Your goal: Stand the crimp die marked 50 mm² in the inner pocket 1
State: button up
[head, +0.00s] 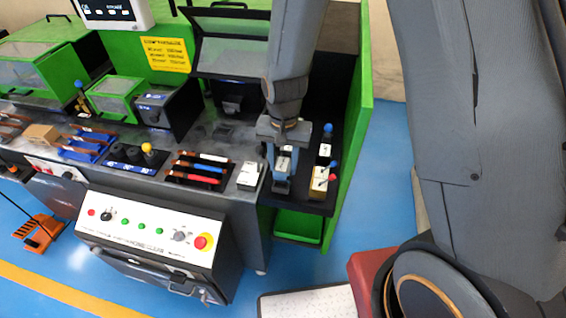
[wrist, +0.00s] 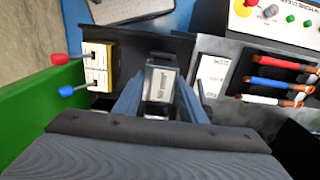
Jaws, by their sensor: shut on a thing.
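My gripper (head: 283,172) points down over the black shelf at the right end of the machine. It is shut on a grey block-shaped crimp die (wrist: 162,84) with a pale label, which is too small to read surely. In the wrist view my gripper (wrist: 161,72) has one finger on each side of the die. The die looks upright; I cannot tell whether it touches the shelf. The black shelf (wrist: 140,42) shows around it. Dark openings show near the fingers, but I cannot tell which is inner pocket 1; the gripper hides part of them.
A tan block (wrist: 98,62) with red and blue knobbed pins stands close beside the gripper. A white labelled block (head: 248,175) lies on the other side, near red, blue and white-handled tools (head: 199,168). A green panel (head: 352,125) bounds the shelf on the right.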

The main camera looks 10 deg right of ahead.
aim_at(283, 165)
jog(key=shift+f+b, duration=0.65)
jog(key=shift+f, duration=0.85)
jog(key=o, duration=1.3)
jog(key=shift+c, duration=0.2)
jog(key=shift+r, duration=0.1)
jog(key=shift+r+b, duration=0.9)
jog(key=shift+r, duration=2.95)
